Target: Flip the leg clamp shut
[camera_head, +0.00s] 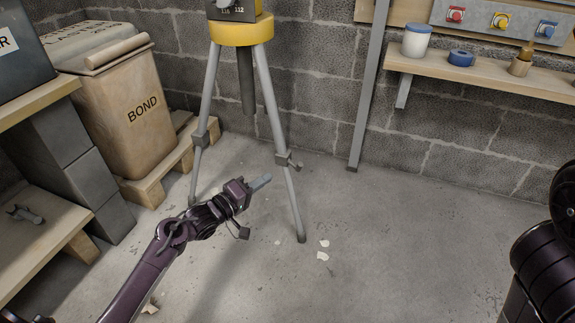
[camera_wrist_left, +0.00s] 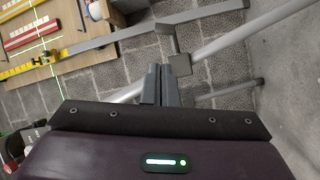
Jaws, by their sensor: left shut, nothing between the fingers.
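A tripod with a yellow head (camera_head: 242,31) stands on grey legs against the block wall. A leg clamp (camera_head: 287,160) sits partway down its right leg, with a small lever sticking out to the right. The clamp also shows in the left wrist view (camera_wrist_left: 180,65), just beyond the fingertips. My left gripper (camera_head: 264,181) is shut and empty, just left of and below the right leg's clamp. In the wrist view its fingers (camera_wrist_left: 161,72) point at the clamp; I cannot tell whether they touch. My right gripper is out of view.
A BOND sack (camera_head: 138,115) stands on a pallet at left, beside grey blocks (camera_head: 50,135) and a wooden bench. A wall shelf (camera_head: 485,75) holds a jar, blue tape and a bottle. Floor right of the tripod is clear apart from small scraps (camera_head: 323,256).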

